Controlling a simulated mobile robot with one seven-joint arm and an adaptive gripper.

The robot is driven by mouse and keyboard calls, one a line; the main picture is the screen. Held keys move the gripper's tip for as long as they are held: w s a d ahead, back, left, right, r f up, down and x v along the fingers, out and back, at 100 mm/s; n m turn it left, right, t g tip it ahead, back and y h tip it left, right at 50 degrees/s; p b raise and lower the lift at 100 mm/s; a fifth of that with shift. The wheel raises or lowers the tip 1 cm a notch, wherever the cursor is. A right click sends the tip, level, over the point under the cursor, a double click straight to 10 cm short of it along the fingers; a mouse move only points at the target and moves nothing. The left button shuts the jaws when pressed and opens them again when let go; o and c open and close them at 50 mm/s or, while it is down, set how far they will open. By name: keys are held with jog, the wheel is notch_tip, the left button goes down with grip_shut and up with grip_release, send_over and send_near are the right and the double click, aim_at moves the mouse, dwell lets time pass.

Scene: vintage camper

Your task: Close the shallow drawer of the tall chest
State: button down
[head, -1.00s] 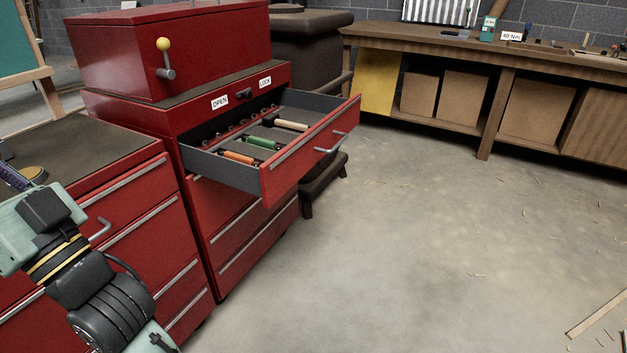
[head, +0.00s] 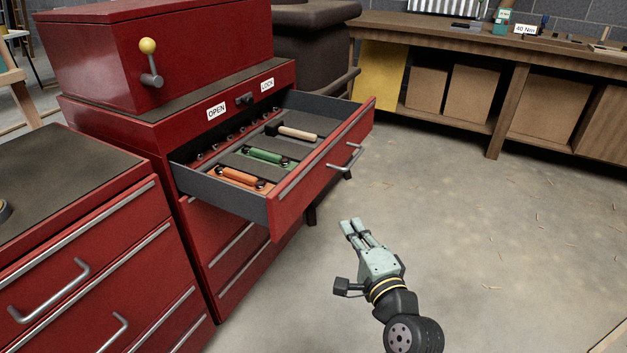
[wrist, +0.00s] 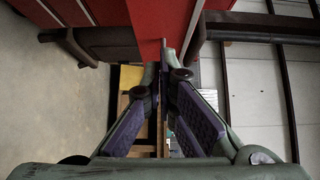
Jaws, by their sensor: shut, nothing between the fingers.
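The tall red chest (head: 122,139) stands at the left in the head view. Its shallow drawer (head: 322,169) is pulled far out, with tools in its grey inside. A metal bar handle (head: 345,157) sits on the drawer's red front. My gripper (head: 353,221) is shut and empty over the open floor, in front of and below the drawer front, apart from it. In the wrist view my gripper's fingers (wrist: 165,70) come together near a red surface at the top, which I cannot identify for certain.
A lower red cabinet (head: 95,265) with bar handles stands at the near left. A wooden workbench (head: 440,38) runs along the back wall, with boxes beneath. A dark stove-like body (head: 312,50) stands behind the chest. The concrete floor (head: 500,270) at the right is clear apart from wood shavings.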

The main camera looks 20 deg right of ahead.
jog(key=shift+w+a+p, duration=0.45)
jog(key=shift+w+p, duration=0.15)
jog(key=shift+w, duration=1.55)
jog(key=shift+w+a+p, duration=0.4)
jog(key=shift+w+p, duration=0.15)
jog(key=shift+w, duration=1.65)
jog(key=shift+w+a+p, duration=0.45)
jog(key=shift+w+p, duration=0.15)
jog(key=shift+w, duration=1.55)
jog(key=shift+w, duration=0.1)
